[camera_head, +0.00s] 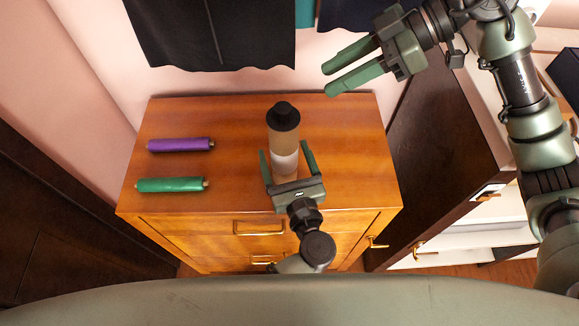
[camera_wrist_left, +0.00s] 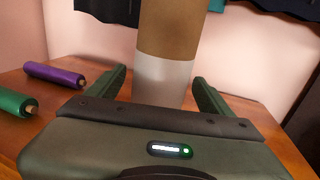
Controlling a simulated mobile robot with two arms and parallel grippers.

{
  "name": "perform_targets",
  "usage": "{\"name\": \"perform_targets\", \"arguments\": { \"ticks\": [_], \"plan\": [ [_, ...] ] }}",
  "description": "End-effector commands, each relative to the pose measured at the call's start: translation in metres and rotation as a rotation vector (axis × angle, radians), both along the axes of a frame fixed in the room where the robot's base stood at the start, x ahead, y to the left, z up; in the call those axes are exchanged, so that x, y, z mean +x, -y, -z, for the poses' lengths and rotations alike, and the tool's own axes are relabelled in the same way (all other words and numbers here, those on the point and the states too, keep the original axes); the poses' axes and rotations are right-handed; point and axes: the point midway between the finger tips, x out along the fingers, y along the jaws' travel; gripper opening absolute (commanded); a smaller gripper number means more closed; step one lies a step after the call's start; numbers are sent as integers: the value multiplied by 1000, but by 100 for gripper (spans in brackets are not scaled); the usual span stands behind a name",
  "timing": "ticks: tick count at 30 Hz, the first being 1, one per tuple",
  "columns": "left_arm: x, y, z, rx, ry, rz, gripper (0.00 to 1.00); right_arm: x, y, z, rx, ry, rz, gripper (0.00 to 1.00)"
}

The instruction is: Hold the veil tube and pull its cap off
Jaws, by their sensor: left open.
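The veil tube (camera_head: 284,140) stands upright on the wooden cabinet. It is tan-brown with a whitish lower band and a black cap (camera_head: 284,115) on top. In the left wrist view the tube (camera_wrist_left: 165,75) rises between the fingers, and its cap is out of frame. My left gripper (camera_head: 284,153) is open, with one finger on each side of the tube's lower part. In the left wrist view gaps show between the tube and the fingers. My right gripper (camera_head: 325,81) is open and empty, raised to the upper right of the cap and apart from it.
A purple roll (camera_head: 180,145) and a green roll (camera_head: 172,184) lie on the left of the cabinet top (camera_head: 232,115). Dark garments (camera_head: 215,35) hang at the wall behind. A dark cabinet with open white shelving stands on the right. The cabinet top right of the tube is clear.

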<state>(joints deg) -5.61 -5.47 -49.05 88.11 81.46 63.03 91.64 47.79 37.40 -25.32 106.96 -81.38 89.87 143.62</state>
Motion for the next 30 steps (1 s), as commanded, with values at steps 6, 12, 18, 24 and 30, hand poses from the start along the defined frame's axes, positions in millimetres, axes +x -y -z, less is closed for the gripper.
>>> {"name": "perform_targets", "arguments": {
  "ticks": [6,12,18,24,30],
  "plan": [
    [10,-3,0,1,0,0,82,0,0,0,0,0,0,36],
    [9,-2,0,1,0,0,82,0,0,0,0,0,0,36],
    [9,-2,0,1,0,0,26,0,0,0,0,0,0,36],
    [9,-2,0,1,0,0,14,0,0,0,0,0,0,36],
    [9,-2,0,1,0,0,7,0,0,0,0,0,0,36]
  ]
}}
